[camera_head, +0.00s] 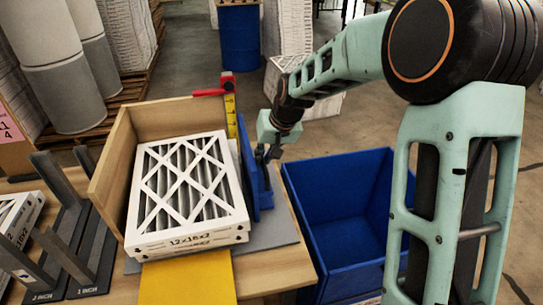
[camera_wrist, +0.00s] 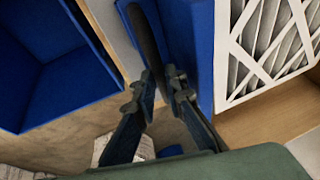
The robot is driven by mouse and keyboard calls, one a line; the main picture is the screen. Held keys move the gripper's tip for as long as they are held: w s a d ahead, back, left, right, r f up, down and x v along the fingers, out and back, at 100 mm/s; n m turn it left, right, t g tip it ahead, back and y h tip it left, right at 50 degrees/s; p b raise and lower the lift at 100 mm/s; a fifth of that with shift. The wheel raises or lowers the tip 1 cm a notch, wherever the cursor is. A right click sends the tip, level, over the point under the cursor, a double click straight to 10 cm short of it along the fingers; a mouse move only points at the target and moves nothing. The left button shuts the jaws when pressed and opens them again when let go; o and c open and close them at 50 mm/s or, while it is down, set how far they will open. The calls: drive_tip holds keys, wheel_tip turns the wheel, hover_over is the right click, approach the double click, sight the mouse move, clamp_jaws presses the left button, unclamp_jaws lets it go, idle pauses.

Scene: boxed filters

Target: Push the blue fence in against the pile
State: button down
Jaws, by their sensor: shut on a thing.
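The blue fence (camera_head: 249,172) stands upright along the right side of the pile of white-framed pleated filters (camera_head: 188,180). The pile's front edge reads 12x16x2. In the wrist view the fence (camera_wrist: 190,40) is close beside the filter's white lattice (camera_wrist: 265,45); I cannot tell whether they touch. My gripper (camera_head: 266,156) is at the fence's outer side, away from the pile. In the wrist view my gripper's fingers (camera_wrist: 160,82) are shut on the fence's dark handle (camera_wrist: 146,34), partly hidden between them.
A wooden stop (camera_head: 112,150) borders the pile on the left and back. A red-and-yellow gauge (camera_head: 230,105) stands at the back corner. A yellow sheet (camera_head: 187,284) lies in front. A blue bin (camera_head: 345,220) is right of the table. Dark slotted stands (camera_head: 70,245) are at left.

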drive_tip(key=s+a, duration=0.1)
drive_tip(key=a, duration=0.4)
drive_tip(key=shift+s+a+b, duration=0.35)
drive_tip(key=shift+a+b, duration=0.05)
drive_tip(key=shift+r, duration=0.1)
drive_tip(key=c, duration=2.2)
unclamp_jaws()
drive_tip(key=shift+a, duration=0.1)
drive_tip(key=shift+c, duration=0.2)
drive_tip(key=v, duration=1.2)
drive_tip(key=shift+d, duration=0.25)
drive_tip(key=shift+w, duration=0.1)
